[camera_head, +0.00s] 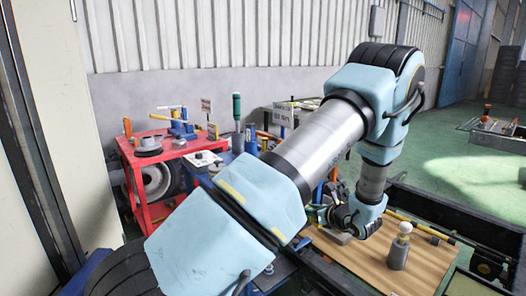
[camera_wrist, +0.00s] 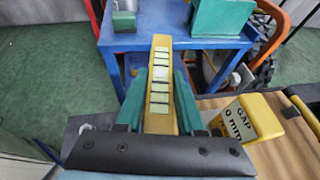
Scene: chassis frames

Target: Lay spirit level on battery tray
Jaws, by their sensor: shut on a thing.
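My gripper (camera_wrist: 158,92) is shut on a yellow bar with pale green segments, the spirit level (camera_wrist: 161,62). The level stands lengthwise between the two green fingers and points away toward a blue table. In the head view my gripper (camera_head: 338,212) hangs low over the near work area, partly behind my arm, and the level cannot be made out there. A flat wood-coloured surface (camera_head: 425,268) lies inside a dark frame to its right. I cannot tell whether this surface is the battery tray. It also shows in the wrist view (camera_wrist: 290,150).
A yellow block marked "GAP 0 mm" (camera_wrist: 247,118) stands right of the level. A grey cylinder with a pale ball on top (camera_head: 398,252) stands on the wooden surface. The blue table (camera_wrist: 185,38) holds green boxes. A red cart (camera_head: 165,160) with tools stands left.

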